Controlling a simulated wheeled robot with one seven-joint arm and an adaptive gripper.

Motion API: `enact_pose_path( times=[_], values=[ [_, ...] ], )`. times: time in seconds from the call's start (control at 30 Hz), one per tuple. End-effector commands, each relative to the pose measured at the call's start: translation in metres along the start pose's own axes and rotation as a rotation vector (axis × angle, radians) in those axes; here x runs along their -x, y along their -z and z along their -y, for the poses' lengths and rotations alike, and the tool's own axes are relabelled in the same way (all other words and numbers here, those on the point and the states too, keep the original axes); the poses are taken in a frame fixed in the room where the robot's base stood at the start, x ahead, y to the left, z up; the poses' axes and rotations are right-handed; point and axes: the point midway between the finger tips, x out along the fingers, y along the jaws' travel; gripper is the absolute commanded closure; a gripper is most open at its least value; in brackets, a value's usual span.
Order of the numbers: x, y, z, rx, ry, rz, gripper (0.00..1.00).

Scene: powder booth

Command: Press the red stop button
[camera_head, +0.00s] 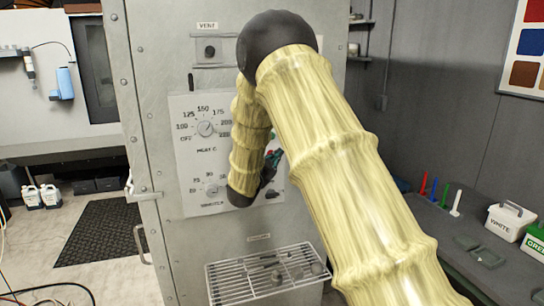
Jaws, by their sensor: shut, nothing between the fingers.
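A grey metal cabinet (155,75) stands in front of me with a white control panel (187,150). The panel carries an upper dial (206,128) marked with numbers and a lower dial (211,190). My arm, wrapped in a pale yellow cover, reaches across the panel's right side. My gripper (272,165) is at the panel's right part, small and partly hidden behind my arm. It looks shut and empty. Whether my gripper touches the panel I cannot tell.
A wire rack (225,283) with small parts juts from the cabinet below the panel. A vent plate (210,50) is above. At right, a dark bench (455,235) holds coloured upright pieces and a white box (508,220). A floor mat (98,230) lies at left.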

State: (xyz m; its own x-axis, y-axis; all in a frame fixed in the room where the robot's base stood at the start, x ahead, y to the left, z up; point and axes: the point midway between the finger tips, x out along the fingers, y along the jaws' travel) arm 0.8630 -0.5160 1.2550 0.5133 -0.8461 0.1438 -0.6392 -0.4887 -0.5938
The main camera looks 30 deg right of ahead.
Motion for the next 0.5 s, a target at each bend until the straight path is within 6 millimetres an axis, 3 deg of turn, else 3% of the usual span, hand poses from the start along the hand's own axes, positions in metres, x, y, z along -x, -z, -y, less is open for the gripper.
enact_pose_path(
  times=[0.5],
  values=[
    [-0.0056,-0.0037,0.0043,0.0,0.0,0.0,1.0]
  ],
)
